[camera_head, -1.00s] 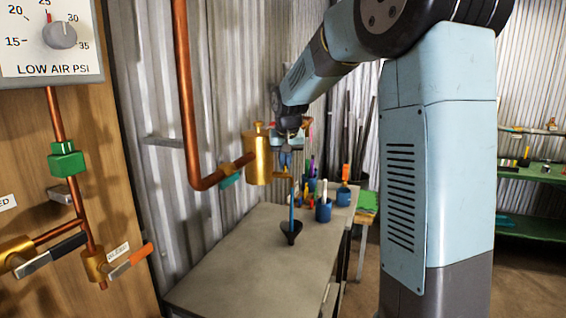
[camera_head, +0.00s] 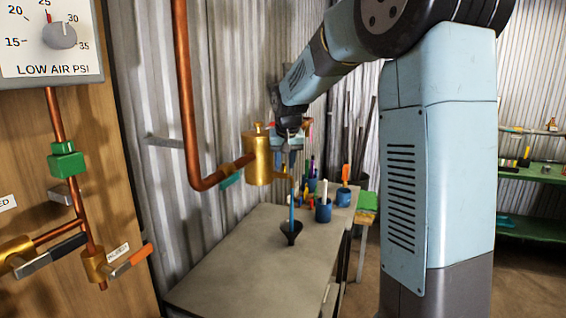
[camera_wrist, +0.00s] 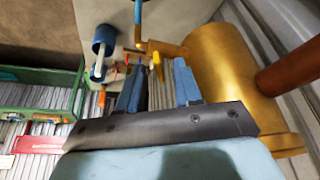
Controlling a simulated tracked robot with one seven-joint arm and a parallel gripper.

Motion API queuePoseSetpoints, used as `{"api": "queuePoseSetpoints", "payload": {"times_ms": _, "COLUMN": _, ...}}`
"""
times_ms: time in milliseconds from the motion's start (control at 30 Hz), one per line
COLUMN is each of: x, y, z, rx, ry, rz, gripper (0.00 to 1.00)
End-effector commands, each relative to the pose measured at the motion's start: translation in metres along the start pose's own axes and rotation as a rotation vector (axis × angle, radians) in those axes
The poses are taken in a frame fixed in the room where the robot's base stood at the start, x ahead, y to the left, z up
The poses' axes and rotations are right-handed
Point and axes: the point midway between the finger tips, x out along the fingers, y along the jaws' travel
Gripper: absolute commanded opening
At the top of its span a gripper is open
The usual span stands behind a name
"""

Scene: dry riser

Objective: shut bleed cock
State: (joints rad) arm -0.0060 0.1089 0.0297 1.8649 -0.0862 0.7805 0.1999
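A brass cylinder (camera_head: 258,160) hangs at the end of a copper pipe by the corrugated wall. A short brass outlet (camera_head: 283,175) sticks out low on its right side, with a thin blue tube (camera_head: 292,203) below it. My gripper (camera_head: 287,163) is just right of the cylinder, above the outlet. In the wrist view its two blue fingers (camera_wrist: 157,80) stand apart with nothing clearly held; the brass cylinder (camera_wrist: 215,75) is close on the right. On the board, an orange-handled brass cock (camera_head: 97,264) has a label too small to read. I cannot tell which fitting is the bleed cock.
A black funnel (camera_head: 291,232) stands on the grey bench (camera_head: 235,262) under the tube. Blue cups (camera_head: 323,211) with tools stand farther back. A copper pipe (camera_head: 183,90) runs down left of the cylinder. A dark-handled valve (camera_head: 45,256) is on the board.

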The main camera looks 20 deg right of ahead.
Motion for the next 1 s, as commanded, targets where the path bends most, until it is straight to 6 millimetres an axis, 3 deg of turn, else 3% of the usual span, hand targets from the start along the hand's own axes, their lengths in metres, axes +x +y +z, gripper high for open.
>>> {"api": "queuePoseSetpoints", "payload": {"times_ms": 167, "x": -0.019, "y": 0.0, "z": -0.001, "rx": 0.0, "ry": 0.003, "rz": -0.001, "gripper": 0.34}}
{"api": "queuePoseSetpoints", "payload": {"times_ms": 700, "x": -0.117, "y": 0.0, "z": -0.002, "rx": 0.0, "ry": 0.004, "rz": -0.001, "gripper": 0.34}}
{"api": "queuePoseSetpoints", "payload": {"times_ms": 1000, "x": -0.135, "y": 0.0, "z": -0.001, "rx": 0.0, "ry": 0.0, "rz": 0.0, "gripper": 0.34}}
